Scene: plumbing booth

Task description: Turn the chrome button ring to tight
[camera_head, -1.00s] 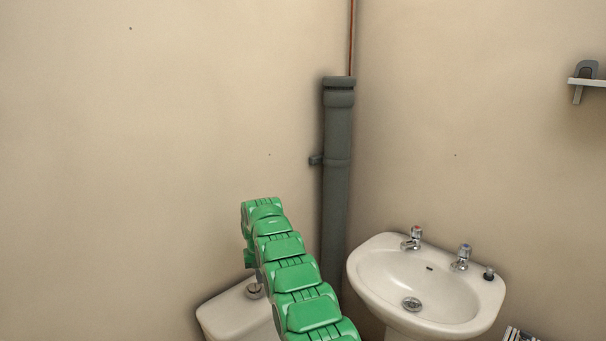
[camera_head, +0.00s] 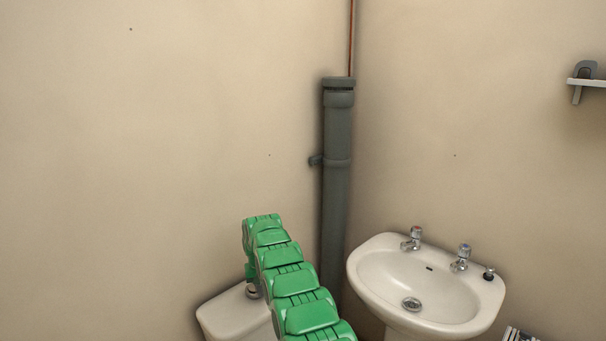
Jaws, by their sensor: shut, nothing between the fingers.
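The white toilet cistern (camera_head: 232,317) stands at the lower left, partly hidden behind my green arm. The small chrome button ring (camera_head: 252,292) shows on top of its lid, close to the arm. My arm reaches up from the bottom and bends down at its far end. My gripper (camera_head: 251,279) is small and mostly hidden there, shut and empty, just above the button ring. I cannot tell whether it touches the ring, nor how far the ring is turned.
A white washbasin (camera_head: 372,258) with two taps stands right of my arm. A grey soil pipe (camera_head: 337,180) runs up the corner behind it. A small shelf (camera_head: 589,82) is at the upper right. The left wall is clear.

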